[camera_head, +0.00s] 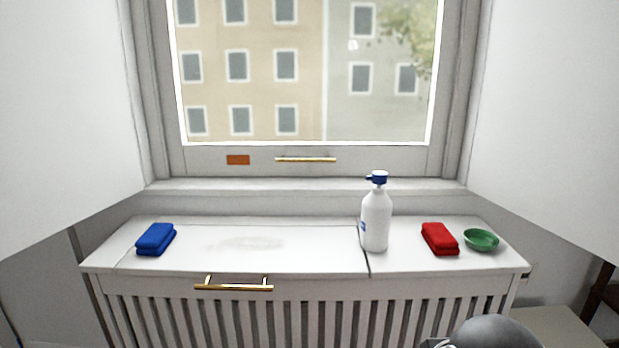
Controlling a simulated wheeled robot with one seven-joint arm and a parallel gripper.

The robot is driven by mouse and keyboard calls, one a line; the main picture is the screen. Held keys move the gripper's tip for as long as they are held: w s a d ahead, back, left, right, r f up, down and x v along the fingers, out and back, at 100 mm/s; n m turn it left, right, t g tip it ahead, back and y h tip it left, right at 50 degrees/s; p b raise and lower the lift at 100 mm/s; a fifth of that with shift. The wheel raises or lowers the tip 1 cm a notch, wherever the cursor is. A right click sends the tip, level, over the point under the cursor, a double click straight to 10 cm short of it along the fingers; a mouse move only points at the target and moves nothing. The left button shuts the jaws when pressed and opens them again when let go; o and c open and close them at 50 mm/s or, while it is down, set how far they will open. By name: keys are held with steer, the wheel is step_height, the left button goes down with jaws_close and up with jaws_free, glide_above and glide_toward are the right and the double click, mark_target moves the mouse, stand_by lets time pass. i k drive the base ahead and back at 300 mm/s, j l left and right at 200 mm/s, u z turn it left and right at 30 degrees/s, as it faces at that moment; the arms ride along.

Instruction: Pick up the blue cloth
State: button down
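The blue cloth (156,239) lies folded at the left end of a white slatted radiator cover (300,262) beneath a window. Nothing touches it. A dark grey rounded part, likely of my arm, shows at the bottom right edge of the view. My gripper's fingers do not show.
A folded red cloth (439,239) and a green bowl (481,240) are at the right end. A brass handle (234,287) juts from the front edge. The top between blue cloth and bottle is clear, with a faint stain.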

mark_target(156, 240)
steer(key=u, duration=1.3)
